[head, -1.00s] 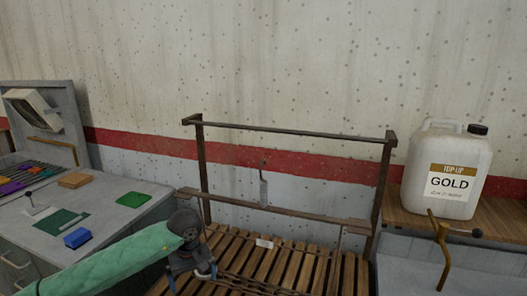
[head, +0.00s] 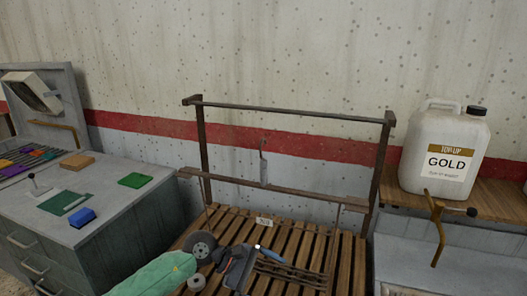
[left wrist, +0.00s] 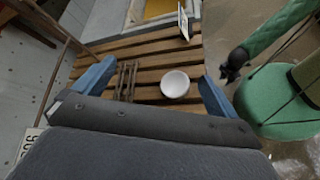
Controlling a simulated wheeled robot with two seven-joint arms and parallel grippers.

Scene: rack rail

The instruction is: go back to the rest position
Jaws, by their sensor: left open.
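My left gripper (head: 247,264) is over the slatted wooden bench, low in the head view, with its green-sleeved arm coming in from the bottom left. In the left wrist view its two blue fingers (left wrist: 155,85) stand wide apart with nothing held between them. Beyond them lie the bench slats (left wrist: 140,52) and a small white round dish (left wrist: 175,84). In the left wrist view a green-sleeved arm ends in a dark gripper (left wrist: 235,65) at the right, likely my right one; its jaws are too small to read.
A grey cabinet (head: 95,225) with coloured blocks stands left. A white GOLD jug (head: 440,180) stands on a wooden shelf at right, above a brass-coloured lever (head: 438,235).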

